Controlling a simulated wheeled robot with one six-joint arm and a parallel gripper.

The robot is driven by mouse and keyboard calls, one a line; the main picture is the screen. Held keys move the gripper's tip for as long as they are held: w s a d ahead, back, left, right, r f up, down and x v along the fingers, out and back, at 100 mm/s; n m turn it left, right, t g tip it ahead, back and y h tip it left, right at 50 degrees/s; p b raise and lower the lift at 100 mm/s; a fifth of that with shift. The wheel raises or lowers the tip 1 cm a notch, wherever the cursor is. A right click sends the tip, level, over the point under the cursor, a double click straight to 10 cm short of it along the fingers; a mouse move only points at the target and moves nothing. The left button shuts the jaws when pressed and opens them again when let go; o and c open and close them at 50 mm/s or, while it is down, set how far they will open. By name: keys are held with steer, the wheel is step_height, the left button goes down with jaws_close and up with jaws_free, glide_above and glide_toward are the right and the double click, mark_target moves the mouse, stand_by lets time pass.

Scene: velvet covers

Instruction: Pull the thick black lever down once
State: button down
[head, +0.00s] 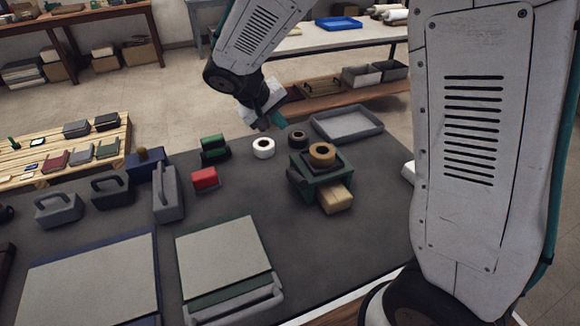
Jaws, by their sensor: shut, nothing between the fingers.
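A dark green device (305,190) stands on the grey table right of the middle. A tan ring (322,153) sits on its top and a pale wooden block (337,198) sticks out at its front. A thick black bar (295,178) shows at the device's left side and looks like the lever; its full shape is too small to tell. My gripper (264,125) is shut and empty. It is in the air at the upper middle, up and left of the device in the picture and apart from it.
A white roll (263,148) and a dark roll (298,139) stand near the device. A grey tray (346,124) lies behind it. A red block (204,179), green items (214,149) and grey handled tools (168,193) are on the left. The table right of the device is clear.

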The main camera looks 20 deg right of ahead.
mark_target(292, 160)
steer(key=shift+s, duration=0.1)
steer(key=shift+s+f, duration=0.55)
steer(key=shift+f, duration=0.8)
steer(key=shift+s+f, duration=0.55)
steer(key=shift+f, duration=0.8)
steer(key=shift+s+f, duration=0.55)
steer(key=shift+f, duration=0.8)
steer(key=shift+s+f, duration=0.15)
steer(key=shift+f, duration=0.2)
